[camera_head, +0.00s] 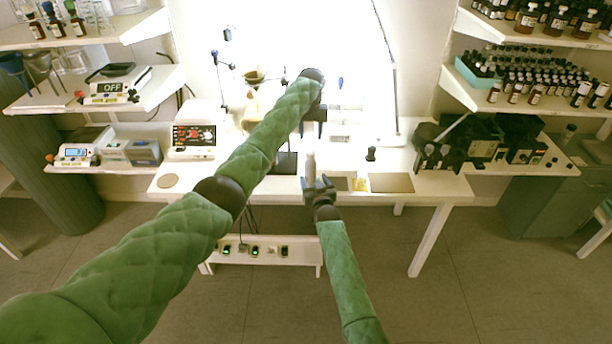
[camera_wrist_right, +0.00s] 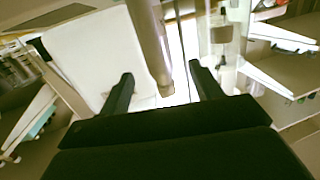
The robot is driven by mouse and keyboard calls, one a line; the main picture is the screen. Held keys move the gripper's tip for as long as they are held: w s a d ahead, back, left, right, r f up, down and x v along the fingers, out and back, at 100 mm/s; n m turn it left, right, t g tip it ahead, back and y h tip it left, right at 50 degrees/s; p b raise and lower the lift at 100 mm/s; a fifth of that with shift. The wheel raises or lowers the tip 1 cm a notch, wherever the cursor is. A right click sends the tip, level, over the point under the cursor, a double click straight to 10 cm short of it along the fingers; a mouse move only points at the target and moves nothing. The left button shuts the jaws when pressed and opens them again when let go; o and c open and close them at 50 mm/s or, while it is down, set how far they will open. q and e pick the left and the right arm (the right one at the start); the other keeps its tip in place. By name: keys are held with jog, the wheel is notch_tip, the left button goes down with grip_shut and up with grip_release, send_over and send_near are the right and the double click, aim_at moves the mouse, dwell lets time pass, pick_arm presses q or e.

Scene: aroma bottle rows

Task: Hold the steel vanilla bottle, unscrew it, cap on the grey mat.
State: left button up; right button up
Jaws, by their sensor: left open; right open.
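A pale steel bottle (camera_head: 310,166) stands out at the front of the white table, in front of my right gripper (camera_head: 319,182). In the right wrist view the steel cylinder (camera_wrist_right: 150,42) comes down between the two spread fingers of my right gripper (camera_wrist_right: 162,82), with a gap on each side. My left gripper (camera_head: 312,128) is open above the bottle's top, apart from it. A flat grey-brown mat (camera_head: 392,183) lies on the table to the right. The label and cap are too small to make out.
A dark small object (camera_head: 371,154) stands behind the mat. Black equipment (camera_head: 480,143) crowds the right.

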aim_at(312, 168)
jog(key=shift+w+d+r+t, duration=0.2)
jog(key=shift+r+t, duration=0.2)
jog(key=shift+r, duration=0.15)
jog(key=shift+w+a, duration=0.25)
jog(key=shift+w, duration=0.15)
jog(key=shift+x, duration=3.35)
jog(key=shift+d, duration=0.1)
jog(key=shift+c, duration=0.2)
